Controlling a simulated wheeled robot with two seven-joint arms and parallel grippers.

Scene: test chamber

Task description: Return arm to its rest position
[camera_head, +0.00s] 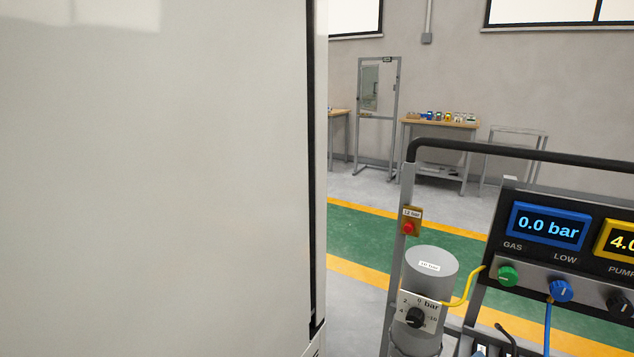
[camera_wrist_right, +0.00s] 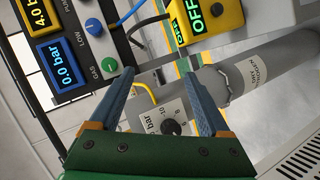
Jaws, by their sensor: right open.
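My right gripper (camera_wrist_right: 158,70) shows in the right wrist view with its two blue-grey fingers spread apart. Nothing is held between them. Beyond the fingers are a yellow hose, a grey cylinder (camera_wrist_right: 228,82) and a small white dial plate (camera_wrist_right: 158,117) with a black knob. I cannot tell how far the fingertips are from them. Neither gripper shows in the head view, so the right arm's overall pose is hidden. My left gripper is in no view.
A large white panel (camera_head: 155,180) fills the left of the head view. At right stands a cart with a black rail (camera_head: 520,152), a blue 0.0 bar display (camera_head: 548,226), knobs, hoses and a grey cylinder (camera_head: 431,268). A workbench (camera_head: 440,123) stands far back; green floor between looks clear.

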